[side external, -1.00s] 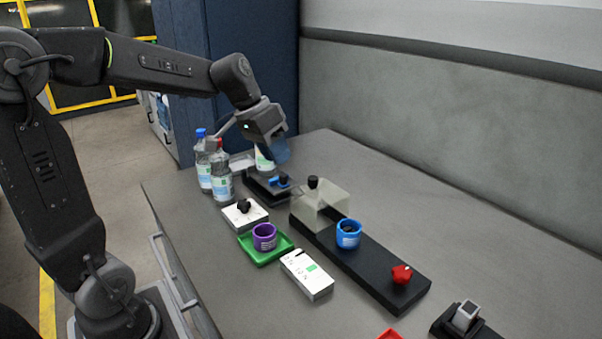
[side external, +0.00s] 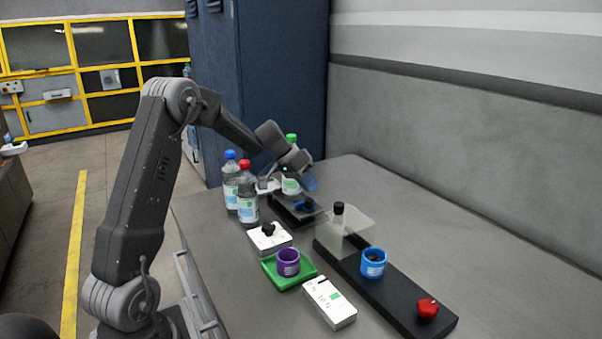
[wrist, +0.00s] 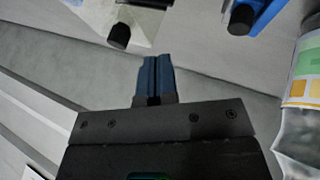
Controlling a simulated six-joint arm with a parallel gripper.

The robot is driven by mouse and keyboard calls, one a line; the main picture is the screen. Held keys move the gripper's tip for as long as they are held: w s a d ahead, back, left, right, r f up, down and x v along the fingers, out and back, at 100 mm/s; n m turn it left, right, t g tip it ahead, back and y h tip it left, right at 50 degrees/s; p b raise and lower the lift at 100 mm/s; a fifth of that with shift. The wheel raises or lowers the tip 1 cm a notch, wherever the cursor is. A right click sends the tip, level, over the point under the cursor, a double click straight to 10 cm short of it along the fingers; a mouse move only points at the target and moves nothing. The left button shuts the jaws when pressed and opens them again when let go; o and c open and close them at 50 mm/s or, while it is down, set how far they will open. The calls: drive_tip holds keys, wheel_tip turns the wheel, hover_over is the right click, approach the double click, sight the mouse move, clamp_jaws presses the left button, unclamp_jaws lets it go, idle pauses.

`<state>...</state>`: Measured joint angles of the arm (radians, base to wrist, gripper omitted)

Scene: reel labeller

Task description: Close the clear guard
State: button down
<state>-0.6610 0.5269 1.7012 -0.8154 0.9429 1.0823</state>
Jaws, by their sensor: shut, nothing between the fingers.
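The clear guard (side external: 355,226) is a see-through box with a black knob (side external: 338,208) on top. It sits at the far end of a long black base (side external: 400,290). A blue reel-like cup (side external: 373,263) stands on the base in front of the guard, uncovered. My gripper (side external: 309,183) is to the left of and behind the guard, above a black fixture, apart from the knob. In the wrist view its blue fingers (wrist: 154,75) are together and empty. The guard's clear corner (wrist: 140,18) and its knob (wrist: 119,36) show at the upper left there.
A black fixture with a blue part (side external: 304,205) lies under my gripper. Bottles (side external: 247,198) stand to its left. A white box with a black knob (side external: 269,238), a green tray (side external: 272,273) with a purple cup (side external: 288,262), a white device (side external: 329,303) and a red knob (side external: 427,309) lie nearer.

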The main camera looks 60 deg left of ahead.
sight(345, 227)
drive_tip(key=w+d+f, duration=0.2)
drive_tip(key=d, duration=0.3)
drive_tip(key=shift+f, duration=0.25)
drive_tip(key=shift+d, duration=0.1)
drive_tip(key=d, duration=1.3)
drive_tip(key=shift+d, duration=0.2)
